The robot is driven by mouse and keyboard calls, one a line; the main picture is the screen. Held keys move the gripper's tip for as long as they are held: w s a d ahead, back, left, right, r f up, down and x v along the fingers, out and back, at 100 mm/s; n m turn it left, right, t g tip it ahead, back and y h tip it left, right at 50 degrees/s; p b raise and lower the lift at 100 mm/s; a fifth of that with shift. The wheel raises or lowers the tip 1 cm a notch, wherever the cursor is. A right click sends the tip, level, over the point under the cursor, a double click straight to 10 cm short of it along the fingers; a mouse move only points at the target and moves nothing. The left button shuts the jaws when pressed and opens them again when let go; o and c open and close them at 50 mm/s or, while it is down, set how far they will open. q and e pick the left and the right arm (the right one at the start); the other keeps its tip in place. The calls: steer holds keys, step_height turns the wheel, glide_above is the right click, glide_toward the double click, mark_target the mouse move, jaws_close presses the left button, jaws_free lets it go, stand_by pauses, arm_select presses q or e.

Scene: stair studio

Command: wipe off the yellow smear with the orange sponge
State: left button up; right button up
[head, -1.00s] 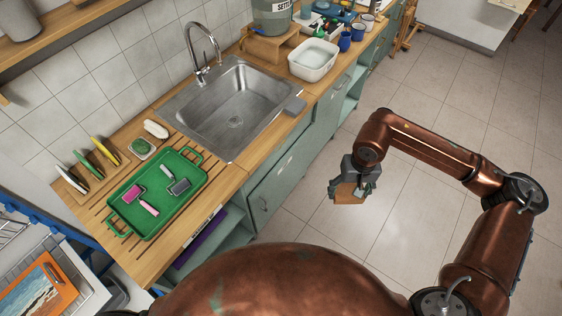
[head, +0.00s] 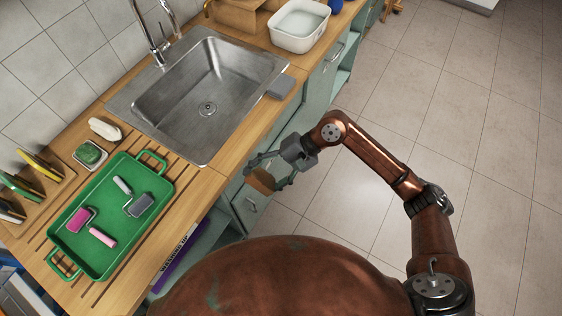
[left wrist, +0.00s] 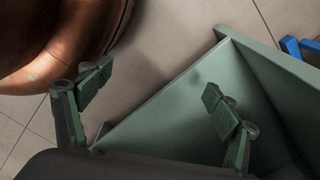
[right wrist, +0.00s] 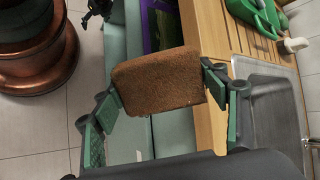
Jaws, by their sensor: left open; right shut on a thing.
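The orange-brown sponge (head: 261,181) is held in my right gripper (head: 268,174), in front of the counter's front edge and beside the sink. In the right wrist view the sponge (right wrist: 158,82) sits between both fingers of my right gripper (right wrist: 162,92), which is shut on it. My left gripper (left wrist: 158,95) is open and empty in the left wrist view, near a green cabinet panel; it does not show in the head view. I cannot make out the yellow smear in any view.
The steel sink (head: 168,122) is set in the wooden counter (head: 208,192). A green tray (head: 105,184) with paint rollers stands left of it. A grey block (head: 281,86) lies at the sink's right edge, and a white basin (head: 299,38) stands behind. Floor at right is clear.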

step_height(320, 180, down, 4)
steer(key=w+a+m+t+y+b, duration=0.1)
steer(key=w+m+t+y+b, duration=0.1)
steer(key=w+m+y+b, duration=0.15)
steer(key=m+t+y+b, duration=0.2)
steer(key=m+t+b, duration=0.5)
steer(key=t, duration=0.4)
glide_toward(257, 148)
arm_select(q)
step_height(257, 148, down, 7)
steer(key=g, duration=0.1)
steer(key=shift+a+r, duration=0.15)
arm_select(e)
steer(key=shift+n+h, duration=0.25)
steer(key=shift+n, duration=0.2)
steer(key=shift+x, duration=2.65)
arm_select(q)
steer(key=shift+f+b, duration=0.25)
steer(key=shift+b, duration=0.05)
arm_select(e)
steer(key=shift+x, duration=0.9)
arm_select(q)
steer(key=shift+s, duration=0.1)
